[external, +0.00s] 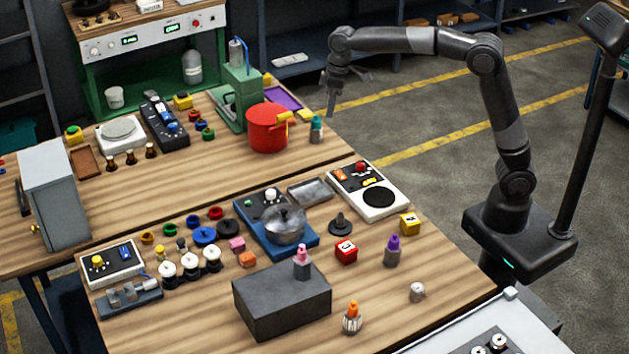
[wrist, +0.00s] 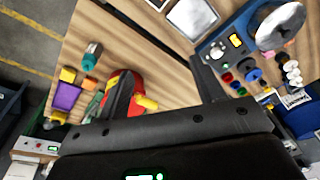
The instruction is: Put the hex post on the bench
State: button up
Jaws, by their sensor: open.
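I cannot tell for sure which piece is the hex post. A small grey metal post (external: 417,292) stands near the right edge of the front wooden bench (external: 450,280). Several grey pieces with coloured tops also stand there: purple (external: 392,252), orange (external: 352,320) and pink (external: 302,263), the pink one on a dark block. A teal-topped piece (external: 316,130) stands on the rear bench (external: 335,155) by the red pot; it also shows in the wrist view (wrist: 91,56). My gripper (external: 347,85) is open and empty, raised beyond the benches' right edge. Its spread fingers (wrist: 160,72) show in the wrist view.
A red pot (external: 267,130) and a green press (external: 238,90) stand on the rear bench. The dark block (external: 283,305), a pan on a blue hotplate (external: 262,235) and a white control unit (external: 368,190) crowd the front bench. Its front right corner is fairly clear.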

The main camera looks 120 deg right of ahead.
jog(key=s+a+r+n+t, duration=0.1)
jog(key=s+a+r+n, duration=0.1)
jog(key=a, duration=1.1)
jog(key=s+a+r+n+t, duration=0.1)
jog(key=s+a, duration=0.2)
jog(key=a, duration=1)
jog(key=s+a+f+n+t, duration=0.1)
jog(key=s+a+f+n, duration=0.3)
jog(key=s+a, duration=0.8)
jog(key=a+f, duration=0.2)
jog(key=a, duration=0.1)
jog(key=shift+s+f+t+y, duration=0.3)
jog(key=shift+s+t, duration=0.1)
